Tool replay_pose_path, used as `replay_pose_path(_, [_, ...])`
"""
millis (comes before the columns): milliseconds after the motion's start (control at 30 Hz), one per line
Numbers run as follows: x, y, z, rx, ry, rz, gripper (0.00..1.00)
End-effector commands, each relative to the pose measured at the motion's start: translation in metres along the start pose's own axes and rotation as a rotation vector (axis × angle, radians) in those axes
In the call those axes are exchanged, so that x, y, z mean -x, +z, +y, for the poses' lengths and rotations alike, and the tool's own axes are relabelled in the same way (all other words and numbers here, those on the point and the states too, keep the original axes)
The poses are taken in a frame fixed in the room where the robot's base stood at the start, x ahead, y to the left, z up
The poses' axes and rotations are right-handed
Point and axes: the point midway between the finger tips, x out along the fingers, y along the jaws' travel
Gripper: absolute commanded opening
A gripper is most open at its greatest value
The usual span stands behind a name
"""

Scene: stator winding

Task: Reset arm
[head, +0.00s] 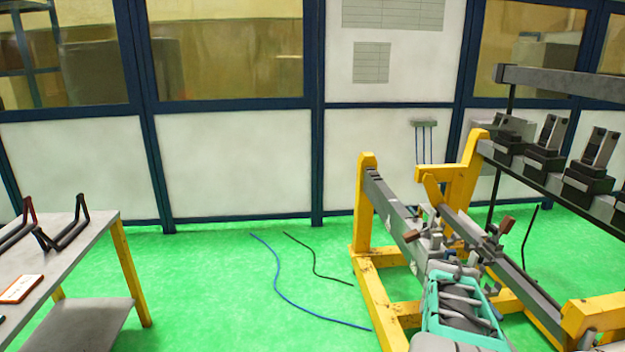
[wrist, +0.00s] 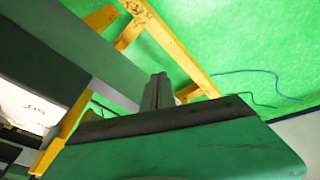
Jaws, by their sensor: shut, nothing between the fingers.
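My gripper (wrist: 158,82) shows in the wrist view. Its grey fingers are together with nothing between them, and they stand up from a dark pad on the green gripper body. Past the fingers are parts of a yellow frame and the green floor. In the head view a teal and grey assembly (head: 462,308) is at the lower right, in front of the yellow frame (head: 368,250); I cannot make out finger tips there.
Several black clamp-like blocks (head: 544,158) line a rail at right. A table (head: 83,247) with black brackets stands at left. A blue cable (head: 290,300) and a black cable (head: 314,263) lie on the open green floor. A panelled wall (head: 235,165) closes the back.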

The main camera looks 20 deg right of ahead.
Motion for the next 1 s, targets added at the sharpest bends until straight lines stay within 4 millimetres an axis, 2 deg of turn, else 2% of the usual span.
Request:
replay_pose_path(33, [0.000,0.026,-0.010,-0.023,-0.030,-0.056,0.00])
replay_pose_path(100, [0.007,0.059,-0.034,-0.019,-0.074,-0.116,0.00])
replay_pose_path(167, [0.016,0.083,-0.059,0.025,-0.110,-0.147,0.00])
replay_pose_path(300, [0.048,0.132,-0.124,0.244,-0.194,-0.147,0.00])
replay_pose_path(400, [0.076,0.157,-0.170,0.434,-0.255,-0.079,0.00])
replay_pose_path(500, [0.111,0.171,-0.211,0.598,-0.316,0.018,0.00])
replay_pose_path(600, [0.135,0.186,-0.240,0.720,-0.364,0.071,0.00])
replay_pose_path(733, [0.141,0.199,-0.253,0.787,-0.383,0.079,0.00])
replay_pose_path(1000, [0.142,0.200,-0.254,0.789,-0.384,0.079,0.00])
